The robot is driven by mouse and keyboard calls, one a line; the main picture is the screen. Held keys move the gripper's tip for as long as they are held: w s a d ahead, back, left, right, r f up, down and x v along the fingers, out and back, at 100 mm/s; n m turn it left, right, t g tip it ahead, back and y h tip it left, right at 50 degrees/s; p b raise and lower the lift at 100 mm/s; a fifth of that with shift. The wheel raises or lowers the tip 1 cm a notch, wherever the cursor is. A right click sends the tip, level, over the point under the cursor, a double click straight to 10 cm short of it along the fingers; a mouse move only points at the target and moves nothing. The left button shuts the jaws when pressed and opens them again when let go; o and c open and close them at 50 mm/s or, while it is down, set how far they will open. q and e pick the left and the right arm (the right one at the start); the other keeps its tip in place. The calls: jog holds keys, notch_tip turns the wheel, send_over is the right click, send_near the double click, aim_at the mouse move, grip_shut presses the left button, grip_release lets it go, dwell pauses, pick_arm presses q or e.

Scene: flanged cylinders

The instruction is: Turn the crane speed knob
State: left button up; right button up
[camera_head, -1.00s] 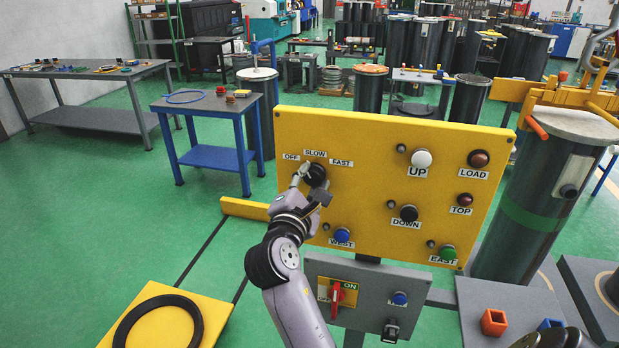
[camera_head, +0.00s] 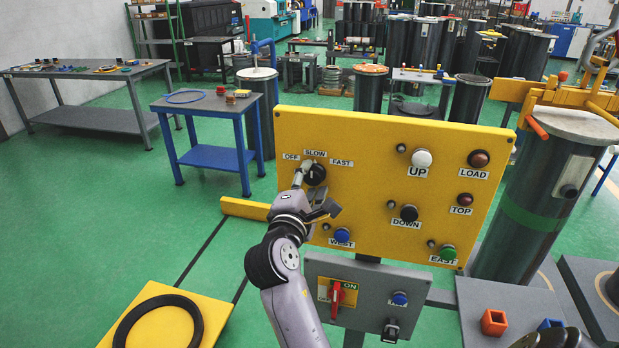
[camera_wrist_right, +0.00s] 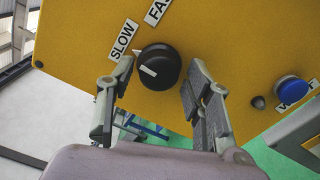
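The black crane speed knob (camera_head: 316,174) sits on the yellow panel (camera_head: 370,135) below the labels OFF, SLOW and FAST. OFF is hidden there. My right gripper (camera_head: 315,190) is open at the knob. In the wrist view its fingers (camera_wrist_right: 158,92) stand on either side of the knob, with gaps showing between them and it. My left gripper does not show.
Several buttons share the panel, including a blue WEST button (camera_head: 342,235) close below my right gripper. A grey lower box (camera_head: 370,297) with a red switch (camera_head: 337,293) hangs beneath. Open green floor lies left of the panel.

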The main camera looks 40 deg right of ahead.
jog(key=o, duration=0.4)
